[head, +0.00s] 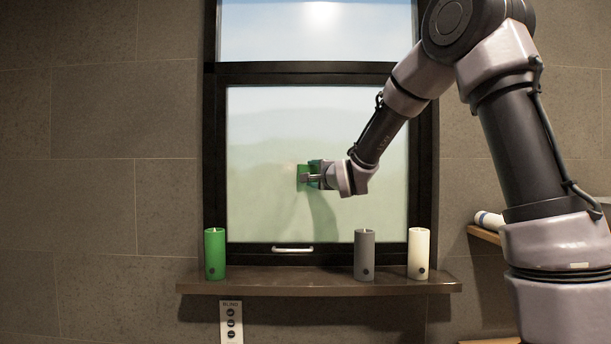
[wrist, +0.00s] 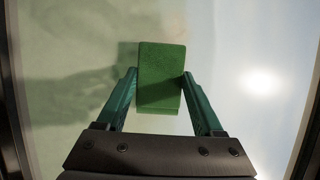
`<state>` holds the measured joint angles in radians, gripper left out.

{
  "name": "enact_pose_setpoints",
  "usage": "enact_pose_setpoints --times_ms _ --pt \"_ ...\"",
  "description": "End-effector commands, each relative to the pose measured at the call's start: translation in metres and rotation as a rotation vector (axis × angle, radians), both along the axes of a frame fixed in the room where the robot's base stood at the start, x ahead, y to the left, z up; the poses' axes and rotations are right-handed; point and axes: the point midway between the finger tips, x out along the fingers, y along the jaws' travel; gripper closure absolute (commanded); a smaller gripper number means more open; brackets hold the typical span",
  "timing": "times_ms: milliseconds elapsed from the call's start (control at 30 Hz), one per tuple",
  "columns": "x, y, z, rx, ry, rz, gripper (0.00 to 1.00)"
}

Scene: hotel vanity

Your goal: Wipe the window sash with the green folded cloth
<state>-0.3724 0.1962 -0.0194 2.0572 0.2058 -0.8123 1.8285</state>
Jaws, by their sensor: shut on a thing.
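The green folded cloth (wrist: 161,75) is between the two fingers of my gripper (wrist: 158,88) in the wrist view. My gripper is shut on it. In the head view the cloth (head: 302,178) is at the middle of the lower window sash (head: 258,120), and my gripper (head: 312,178) reaches it from the right. The cloth is at or very near the pane; I cannot tell if it touches. The sash has a dark frame and a hazy pane, with a light handle (head: 292,249) at its bottom rail.
A dark sill (head: 310,284) runs below the window. A green candle (head: 215,254) stands on its left; a grey candle (head: 364,254) and a white candle (head: 418,253) stand on its right. A blind switch panel (head: 231,322) is below. A white bottle-like object (head: 489,221) lies on a shelf at right.

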Motion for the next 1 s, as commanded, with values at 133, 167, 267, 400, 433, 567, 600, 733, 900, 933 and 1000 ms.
enact_pose_setpoints --times_ms 133,167,267,400,433,567,600,733,900,933,1000 --pt "-0.001 -0.013 0.0 0.0 0.0 -0.002 0.76" --pt "-0.001 -0.014 0.0 0.0 0.0 -0.002 0.76" --pt "-0.001 -0.016 0.0 -0.001 0.0 0.0 0.76" --pt "0.002 -0.016 0.0 0.0 0.0 0.0 0.76" --pt "0.002 -0.015 0.0 0.0 0.0 0.0 0.76" --pt "0.001 -0.006 0.0 0.0 0.001 0.002 0.76" --pt "0.001 -0.001 0.0 0.001 0.0 0.003 0.76" --pt "0.001 0.01 0.0 0.001 0.0 0.002 0.76" --pt "0.001 0.02 0.0 0.001 0.001 0.002 0.76" --pt "0.001 0.021 0.0 0.0 0.001 0.002 0.76" --pt "0.001 0.022 0.0 -0.001 0.001 0.002 0.76"
